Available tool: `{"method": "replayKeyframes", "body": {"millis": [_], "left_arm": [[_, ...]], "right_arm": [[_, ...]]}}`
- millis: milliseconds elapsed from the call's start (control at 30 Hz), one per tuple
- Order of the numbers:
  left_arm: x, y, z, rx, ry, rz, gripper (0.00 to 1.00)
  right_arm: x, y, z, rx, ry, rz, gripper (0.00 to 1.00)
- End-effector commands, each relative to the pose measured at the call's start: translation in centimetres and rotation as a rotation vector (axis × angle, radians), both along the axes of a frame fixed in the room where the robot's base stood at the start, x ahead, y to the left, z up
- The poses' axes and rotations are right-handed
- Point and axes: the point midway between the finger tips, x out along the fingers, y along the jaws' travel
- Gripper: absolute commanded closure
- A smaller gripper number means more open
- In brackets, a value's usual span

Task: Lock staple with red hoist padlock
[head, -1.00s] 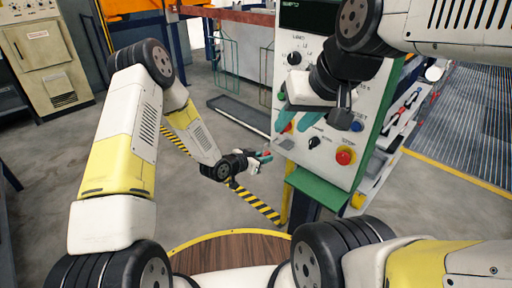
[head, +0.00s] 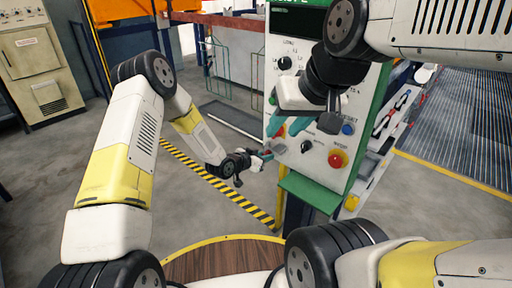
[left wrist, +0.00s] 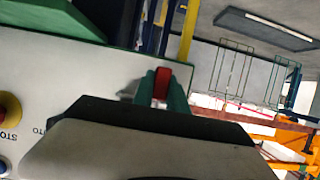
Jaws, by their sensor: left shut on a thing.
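My left gripper (head: 264,155) is shut on the red padlock (left wrist: 161,84), which shows between its teal fingers in the left wrist view. In the head view the padlock is a tiny red spot at the fingertips, beside the lower left edge of the control panel (head: 318,170). A small grey metal piece (left wrist: 130,90) sits on the panel's edge next to the fingers; I cannot tell whether it is the staple. The shackle is hidden. My right gripper (head: 288,127) is in front of the panel with its teal fingers apart, and nothing shows between them.
The panel carries a red stop button (head: 337,159), a blue button (head: 348,129) and black knobs. A green ledge (head: 309,191) juts out below it. Wire racks (head: 228,75) stand behind. Black-and-yellow floor tape (head: 215,182) runs past my left arm over clear floor.

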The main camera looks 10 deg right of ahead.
Motion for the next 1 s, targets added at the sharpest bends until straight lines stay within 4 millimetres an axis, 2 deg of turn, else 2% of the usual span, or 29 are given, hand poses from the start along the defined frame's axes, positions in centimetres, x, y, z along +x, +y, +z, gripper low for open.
{"method": "replayKeyframes", "body": {"millis": [267, 600, 767, 1000], "left_arm": [[0.8, -1.1, 0.0, 0.0, 0.0, 0.0, 1.0], [0.8, -1.0, -1.8, -0.001, -0.001, 0.0, 1.0], [0.7, -1.0, -2.7, 0.0, 0.0, 0.0, 1.0], [-0.3, -1.9, -2.5, -0.001, 0.0, -0.001, 1.0]], "right_arm": [[0.0, 0.0, 0.0, 0.0, 0.0, 0.0, 0.64], [0.0, 0.0, 0.0, 0.0, 0.0, 0.0, 0.64], [0.0, 0.0, 0.0, 0.0, 0.0, 0.0, 0.64], [0.0, 0.0, 0.0, 0.0, 0.0, 0.0, 0.64]]}}
